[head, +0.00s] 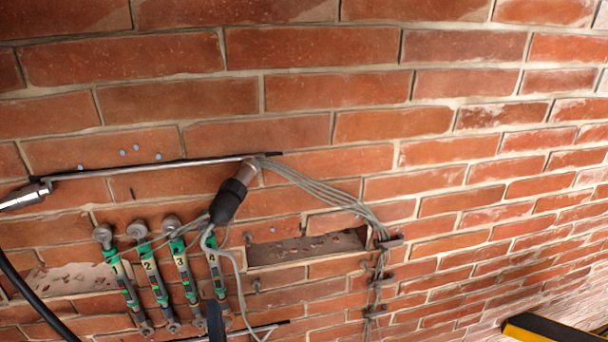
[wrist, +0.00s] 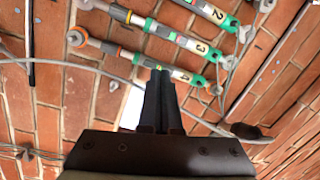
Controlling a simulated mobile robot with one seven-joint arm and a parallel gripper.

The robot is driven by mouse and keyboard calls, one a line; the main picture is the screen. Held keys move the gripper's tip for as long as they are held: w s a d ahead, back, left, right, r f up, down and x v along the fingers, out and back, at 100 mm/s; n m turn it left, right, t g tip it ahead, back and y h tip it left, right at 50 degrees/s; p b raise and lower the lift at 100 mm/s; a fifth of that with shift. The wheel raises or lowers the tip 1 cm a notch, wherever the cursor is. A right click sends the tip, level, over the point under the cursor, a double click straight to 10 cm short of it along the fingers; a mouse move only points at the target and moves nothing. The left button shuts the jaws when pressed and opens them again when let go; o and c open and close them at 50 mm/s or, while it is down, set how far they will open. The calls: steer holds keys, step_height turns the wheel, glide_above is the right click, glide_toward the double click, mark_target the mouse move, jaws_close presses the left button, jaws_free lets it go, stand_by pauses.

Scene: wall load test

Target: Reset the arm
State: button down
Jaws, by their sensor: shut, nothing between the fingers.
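My gripper (wrist: 160,74) shows in the wrist view with its two dark fingers together and nothing between them. Its tips appear close to the green and grey load device marked 4 (wrist: 170,68); I cannot tell whether they touch. In the head view, device 4 (head: 215,272) hangs at the right end of a row with the devices marked 3 (head: 184,268), 2 (head: 155,278) and 1 (head: 121,281). A dark narrow shape stands at the bottom edge below device 4, and I cannot tell if it is my gripper.
A brick wall (head: 320,85) fills the view. A thin bar (head: 150,168) runs above the devices. A black cylinder (head: 229,202) hangs near device 4. Grey cables (head: 320,190) run right to wall brackets (head: 390,242). A recessed slot (head: 305,248) lies right of the devices.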

steer(key=w+d+r+n, duration=0.2)
steer(key=d+r+n, duration=0.15)
steer(key=r, duration=0.35)
steer(key=w+d+r+n, duration=0.2)
steer(key=r+n, duration=0.3)
steer(key=r, duration=0.2)
steer(key=s+d+r+n+h, duration=0.2)
steer(key=d+r+h, duration=0.55)
steer(key=d, duration=0.25)
steer(key=s+r+t+p, duration=0.1)
steer(key=s+r+t, duration=0.2)
steer(key=r, duration=0.7)
steer(key=s+r+t+p, duration=0.2)
steer(key=s+r, duration=0.4)
steer(key=r, duration=0.5)
steer(key=s+r+t+p, duration=0.2)
steer(key=s+r+t, duration=0.2)
steer(key=r, duration=0.6)
steer(key=shift+s+d+r+t, duration=0.2)
steer(key=shift+d+t, duration=0.15)
steer(key=shift+t, duration=0.25)
steer(key=shift+f+m+y, duration=0.1)
steer(key=shift+m+y, duration=0.15)
